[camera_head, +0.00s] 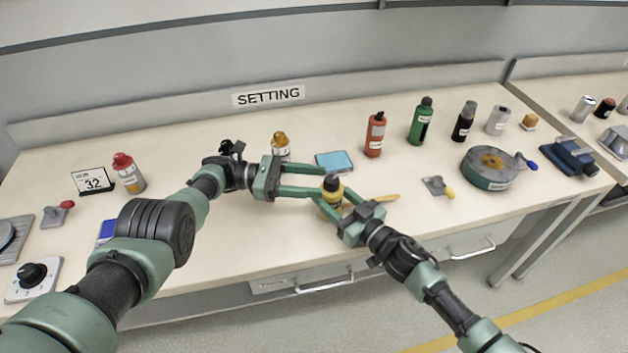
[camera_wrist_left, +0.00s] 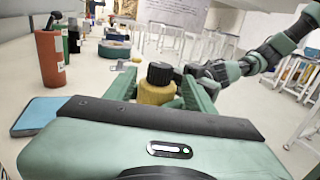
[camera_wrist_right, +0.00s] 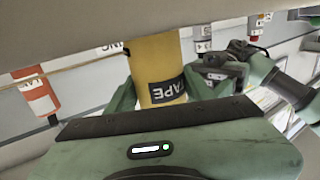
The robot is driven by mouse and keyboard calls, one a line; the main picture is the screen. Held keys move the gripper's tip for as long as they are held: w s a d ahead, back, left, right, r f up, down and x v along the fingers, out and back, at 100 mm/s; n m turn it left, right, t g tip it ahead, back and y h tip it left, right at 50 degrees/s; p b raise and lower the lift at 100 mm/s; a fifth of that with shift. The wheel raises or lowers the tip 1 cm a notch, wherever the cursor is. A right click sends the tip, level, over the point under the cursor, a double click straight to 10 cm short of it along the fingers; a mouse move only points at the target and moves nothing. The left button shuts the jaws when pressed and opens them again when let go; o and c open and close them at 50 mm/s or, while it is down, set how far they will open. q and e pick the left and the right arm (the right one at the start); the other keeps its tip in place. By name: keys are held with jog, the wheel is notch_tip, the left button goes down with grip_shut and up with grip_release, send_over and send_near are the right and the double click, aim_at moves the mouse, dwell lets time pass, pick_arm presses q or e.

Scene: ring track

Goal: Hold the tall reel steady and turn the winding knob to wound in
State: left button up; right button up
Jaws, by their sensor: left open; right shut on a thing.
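The tall reel is a yellow upright cylinder (camera_head: 333,196) near the front middle of the bench. It is labelled TAPE in the right wrist view (camera_wrist_right: 156,62). A black knob (camera_head: 332,182) sits on its top, also clear in the left wrist view (camera_wrist_left: 160,73). My right gripper (camera_head: 335,204) is shut on the yellow body from the front right. My left gripper (camera_head: 322,180) is open, its fingers reaching in from the left on either side of the reel's top. Whether a finger touches the knob, I cannot tell. Any mark for wound in is not readable.
A round green drum (camera_head: 490,168) stands farther right. Bare bench lies left of the reel.

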aim_at(332, 179)
pick_arm(q)
jog(key=d+r+m+g+y, duration=0.1)
jog(key=r+m+y, duration=0.1)
jog(key=d+r+m+g+y, duration=0.1)
jog(key=r+m+y, duration=0.1)
jog(key=y, duration=0.1)
jog(key=d+r+m+g+y, duration=0.1)
jog(key=r+m+y, duration=0.1)
jog(key=shift+s+d+m+g+y, duration=0.2)
jog(key=shift+d+m+g+y, duration=0.1)
jog(key=shift+m+g, duration=0.1)
notch_tip(332, 179, up, 8)
jog(key=d+m+t+y, duration=0.1)
jog(key=m+t+y, duration=0.3)
jog(key=y, duration=0.6)
notch_tip(332, 179, down, 12)
jog(key=shift+w+r, duration=0.1)
jog(key=shift+r, duration=0.05)
grip_shut()
